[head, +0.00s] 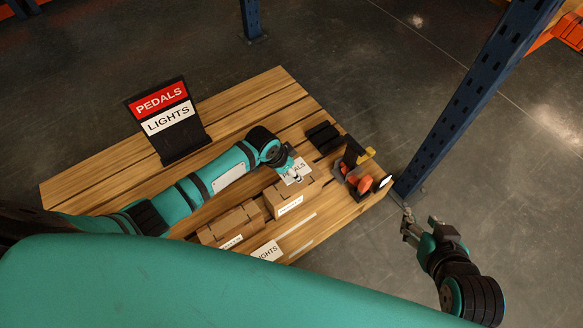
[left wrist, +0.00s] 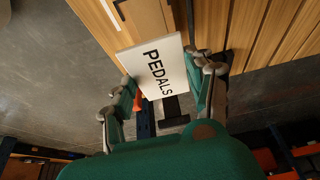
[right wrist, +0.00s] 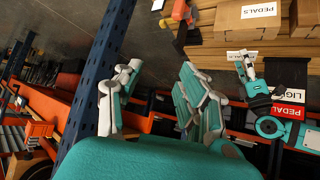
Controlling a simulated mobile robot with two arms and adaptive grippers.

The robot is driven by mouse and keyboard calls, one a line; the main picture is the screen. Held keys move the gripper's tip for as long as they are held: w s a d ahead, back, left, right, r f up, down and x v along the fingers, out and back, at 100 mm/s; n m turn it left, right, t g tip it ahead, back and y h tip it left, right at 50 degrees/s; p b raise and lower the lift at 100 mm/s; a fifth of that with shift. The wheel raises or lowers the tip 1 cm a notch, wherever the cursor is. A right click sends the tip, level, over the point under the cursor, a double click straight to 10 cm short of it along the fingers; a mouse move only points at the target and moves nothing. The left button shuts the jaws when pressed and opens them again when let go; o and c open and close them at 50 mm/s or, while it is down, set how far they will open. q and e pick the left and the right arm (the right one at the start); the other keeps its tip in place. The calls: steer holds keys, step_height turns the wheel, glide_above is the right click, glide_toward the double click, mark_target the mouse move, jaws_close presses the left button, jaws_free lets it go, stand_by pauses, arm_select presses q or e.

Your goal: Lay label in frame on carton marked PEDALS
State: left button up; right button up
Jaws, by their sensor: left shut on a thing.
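A white label printed PEDALS (left wrist: 155,68) is held between the fingers of my left gripper (left wrist: 166,82). In the head view the label (head: 297,171) is over or beside the right carton (head: 290,196); whether it touches the carton is unclear. That carton has a white label on its front, too small to read in the head view. In the right wrist view, PEDALS (right wrist: 259,11) shows at a carton (right wrist: 237,29). A left carton (head: 229,222) stands beside it. My right gripper (head: 407,225) is open and empty, off the table's right side.
A LIGHTS label (head: 267,251) lies near the table's front edge. A black stand (head: 184,143) bears PEDALS and LIGHTS signs. Black blocks (head: 323,137) and an orange-black tool (head: 362,180) are at the table's right.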

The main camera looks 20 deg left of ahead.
mark_target(294, 184)
arm_select(q)
steer(key=shift+r, duration=0.1)
steer(key=shift+f, duration=0.2)
steer(key=shift+f+b, duration=0.45)
steer(key=shift+f, duration=0.5)
steer(key=shift+f+b, duration=0.55)
steer(key=shift+f, duration=0.4)
step_height(294, 184, down, 2)
steer(key=shift+f+b, duration=0.1)
steer(key=shift+b, duration=0.45)
steer(key=shift+f+b, duration=0.3)
steer(key=shift+f, duration=0.4)
steer(key=shift+s+f, duration=0.1)
arm_select(e)
steer(key=w+a+r+t+y, duration=0.1)
steer(key=w+a+r+t, duration=0.1)
steer(key=r+t, duration=0.3)
steer(key=w+a+r+t+y, duration=0.1)
steer(key=w+r+t, duration=0.3)
steer(key=r, duration=0.5)
steer(key=shift+a+r+t+y, duration=0.3)
steer(key=shift+a+t+y, duration=0.1)
steer(key=shift+t+y, duration=0.1)
